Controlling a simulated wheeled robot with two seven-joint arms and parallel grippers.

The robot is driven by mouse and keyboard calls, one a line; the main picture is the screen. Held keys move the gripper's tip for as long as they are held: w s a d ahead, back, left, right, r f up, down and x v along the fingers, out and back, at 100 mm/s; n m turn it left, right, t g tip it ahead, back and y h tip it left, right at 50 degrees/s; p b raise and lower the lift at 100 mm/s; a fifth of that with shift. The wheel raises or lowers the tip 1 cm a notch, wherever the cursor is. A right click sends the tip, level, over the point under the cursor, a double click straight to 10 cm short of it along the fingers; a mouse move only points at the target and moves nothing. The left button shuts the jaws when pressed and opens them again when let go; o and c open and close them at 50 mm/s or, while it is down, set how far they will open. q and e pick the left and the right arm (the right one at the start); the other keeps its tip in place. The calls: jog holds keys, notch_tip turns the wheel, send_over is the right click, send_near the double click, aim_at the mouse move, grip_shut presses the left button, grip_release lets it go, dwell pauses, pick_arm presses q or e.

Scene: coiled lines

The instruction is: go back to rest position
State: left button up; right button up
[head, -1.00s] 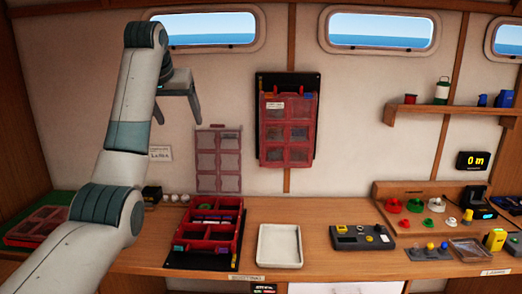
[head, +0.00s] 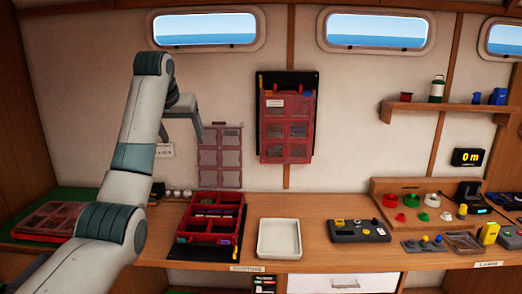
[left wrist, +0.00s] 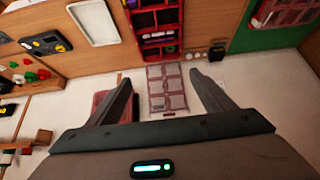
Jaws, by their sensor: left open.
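My left gripper (head: 184,119) is raised in front of the wall at the left, above the bench and apart from everything. In the left wrist view its two fingers (left wrist: 160,85) stand wide apart with nothing between them. The open red compartment box (head: 209,222) lies below and right of it on the bench, its clear lid (head: 219,156) standing up against the wall. My right gripper is in neither view.
A white tray (head: 279,238), a grey control box (head: 359,231) and coloured knobs (head: 413,201) stand along the bench. A red case on a black board (head: 286,125) hangs on the wall. A closed red case (head: 48,220) lies at far left, on green.

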pick_arm(q)
notch_tip(320, 180, down, 40)
jog(key=w+a+g+b, duration=0.1)
jog(key=g+b, duration=0.1)
jog(key=s+f+b, duration=0.1)
jog(key=s+f, duration=0.4)
jog(key=f, duration=0.7)
jog(key=s+a+f+g, duration=0.1)
jog(key=s+f, duration=0.5)
jog(key=f, duration=0.5)
jog(key=s+f+b, duration=0.1)
jog(key=s+f, duration=0.4)
jog(key=f, duration=0.7)
jog(key=s+a+f+m+g+b, duration=0.1)
jog(key=s+f, duration=1.1)
jog(key=s, duration=0.2)
jog(key=s+f+g, duration=0.1)
jog(key=s+f, duration=1)
jog(key=s, duration=0.4)
jog(key=s+f, duration=0.3)
jog(key=s, duration=0.8)
jog(key=s+f+b, duration=0.1)
jog(key=s+f, duration=0.2)
jog(key=s, duration=0.9)
jog(key=s+f+m+g, duration=0.1)
jog(key=s+f, duration=0.2)
jog(key=s, duration=0.9)
jog(key=shift+s+f+b, duration=0.2)
jog(key=shift+f+b, duration=0.2)
